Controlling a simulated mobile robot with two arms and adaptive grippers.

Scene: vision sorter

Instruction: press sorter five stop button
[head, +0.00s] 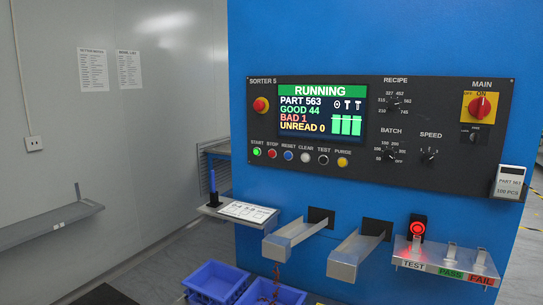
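The sorter five panel (373,130) is a dark control board on the blue machine, labelled SORTER 5. The small red STOP button (272,153) sits in the lower row, between the green lit START button (257,152) and the blue RESET button (288,155). The screen (322,111) reads RUNNING, PART 563, GOOD 44, BAD 1, UNREAD 0. Neither of my grippers is in view, and nothing covers the STOP button.
Two metal chutes (297,231) (354,257) stick out below the panel, above blue bins (216,281). A small shelf with a white card (247,211) is at left. A tray labelled TEST, PASS, FAIL (446,261) juts out at right, with a red-lit device (418,228).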

